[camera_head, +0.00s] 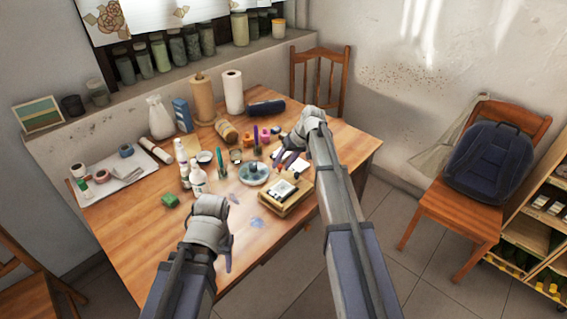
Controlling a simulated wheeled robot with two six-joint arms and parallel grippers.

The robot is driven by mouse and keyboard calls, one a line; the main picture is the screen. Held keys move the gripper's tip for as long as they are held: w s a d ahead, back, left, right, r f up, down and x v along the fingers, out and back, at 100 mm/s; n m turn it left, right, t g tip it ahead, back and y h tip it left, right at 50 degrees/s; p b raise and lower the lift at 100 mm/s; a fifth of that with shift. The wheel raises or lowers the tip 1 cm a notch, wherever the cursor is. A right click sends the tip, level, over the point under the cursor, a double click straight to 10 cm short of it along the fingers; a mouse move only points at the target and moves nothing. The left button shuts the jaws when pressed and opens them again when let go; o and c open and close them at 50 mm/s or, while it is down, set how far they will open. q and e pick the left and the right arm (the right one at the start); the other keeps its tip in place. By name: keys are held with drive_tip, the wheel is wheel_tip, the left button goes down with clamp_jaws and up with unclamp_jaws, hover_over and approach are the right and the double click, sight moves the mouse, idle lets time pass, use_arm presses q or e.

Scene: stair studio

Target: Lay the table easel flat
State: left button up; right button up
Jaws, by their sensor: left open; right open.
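A low wooden piece (287,199) with a dark-framed white panel on it, which looks like the table easel, sits near the front right edge of the table (145,222). It looks low and nearly flat, but I cannot tell its exact tilt. My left gripper (230,260) is open and empty, in front of the table's front edge, left of the wooden piece. My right gripper (287,162) is open above the table, just behind the wooden piece in the picture. My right arm passes close to the piece's right side.
A round palette dish (254,174), white bottles (197,181), a green block (170,200) and paper rolls (233,92) crowd the table's middle and back. A wooden chair (321,75) stands behind. A chair with a dark backpack (489,162) stands right. The table's front left is clear.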

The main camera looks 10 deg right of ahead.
drive_tip(key=p+v, duration=0.6)
drive_tip(key=v, duration=0.1)
drive_tip(key=shift+r+p, duration=0.35)
drive_tip(key=shift+p, duration=0.05)
drive_tip(key=shift+s+d, duration=0.1)
drive_tip(key=shift+d, duration=0.05)
drive_tip(key=s+a+n+h, duration=0.1)
drive_tip(key=s+a, duration=0.4)
drive_tip(key=s, duration=0.5)
drive_tip(key=s+a+f+g+h, duration=0.1)
drive_tip(key=s+a+h, duration=0.2)
drive_tip(key=s+a, duration=0.3)
drive_tip(key=s+a+f+n+g+h, duration=0.1)
drive_tip(key=s+a, duration=0.5)
drive_tip(key=s, duration=0.9)
drive_tip(key=shift+s+n+h, duration=0.15)
drive_tip(key=shift+n+h, duration=0.15)
drive_tip(key=shift+h, duration=0.1)
